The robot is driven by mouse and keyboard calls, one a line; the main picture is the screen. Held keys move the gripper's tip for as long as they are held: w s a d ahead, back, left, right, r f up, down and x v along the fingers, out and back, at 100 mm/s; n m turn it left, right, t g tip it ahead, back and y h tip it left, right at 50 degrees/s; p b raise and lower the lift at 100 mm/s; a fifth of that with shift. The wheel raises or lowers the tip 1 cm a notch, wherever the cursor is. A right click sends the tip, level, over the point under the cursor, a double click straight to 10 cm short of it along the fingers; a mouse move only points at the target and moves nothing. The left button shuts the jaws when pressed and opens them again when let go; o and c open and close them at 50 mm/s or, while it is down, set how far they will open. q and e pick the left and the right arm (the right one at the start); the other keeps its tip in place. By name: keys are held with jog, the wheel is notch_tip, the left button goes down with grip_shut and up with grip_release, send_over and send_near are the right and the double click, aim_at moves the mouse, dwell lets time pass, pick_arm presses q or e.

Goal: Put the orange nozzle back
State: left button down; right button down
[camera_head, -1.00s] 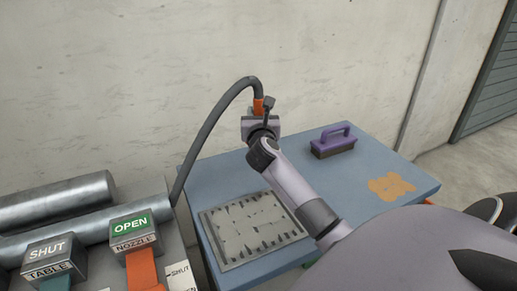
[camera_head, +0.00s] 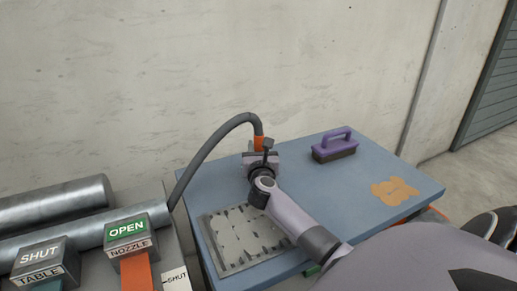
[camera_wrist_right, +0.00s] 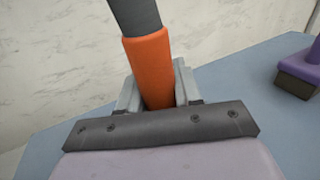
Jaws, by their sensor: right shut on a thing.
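The orange nozzle (camera_head: 259,143) is at the end of a dark grey hose (camera_head: 213,143) that arches up from the machine on the left. My right gripper (camera_head: 262,157) is shut around it, above the far part of the blue table. In the right wrist view the orange nozzle (camera_wrist_right: 150,68) stands between the two grey fingers (camera_wrist_right: 155,95), with the hose running up from its top. The nozzle's lower end is hidden behind the gripper. My left gripper is not in view.
A purple-handled brush (camera_head: 334,146) stands at the back of the blue table (camera_head: 350,215). A grey framed tray (camera_head: 241,237) with dark marks lies at the front left. The "OPEN" nozzle box (camera_head: 129,234) and "SHUT" table box (camera_head: 45,262) are at lower left.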

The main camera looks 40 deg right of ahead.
jog(key=shift+f, duration=0.2)
jog(key=c, duration=0.8)
grip_release()
jog(key=shift+a+r, duration=0.1)
jog(key=shift+r, duration=0.1)
jog(key=v, duration=1.2)
